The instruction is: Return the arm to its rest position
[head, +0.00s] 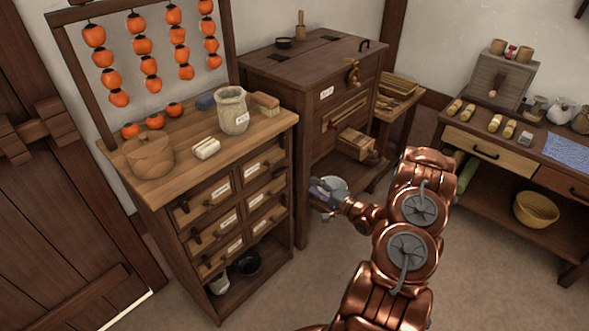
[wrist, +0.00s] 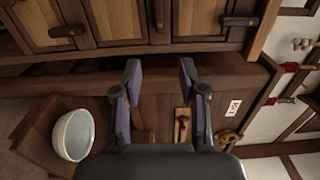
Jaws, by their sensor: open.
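My copper-coloured arm (head: 405,245) reaches from the bottom of the head view toward the gap between the drawer chest and the tall wooden cabinet. My gripper (head: 320,190) is at its end, small and partly hard to make out, beside the chest's right side. In the wrist view my gripper (wrist: 160,80) shows two purple-padded fingers spread apart with nothing between them. Wooden furniture fronts lie beyond the fingertips.
The drawer chest (head: 285,122) carries a jug (head: 232,112), a lidded wooden pot (head: 150,157) and orange fruit. The tall cabinet (head: 300,70) stands behind my gripper. A pale bowl (wrist: 73,136) is left of the fingers. A side table (head: 550,180) stands right; open floor (head: 490,270) lies before it.

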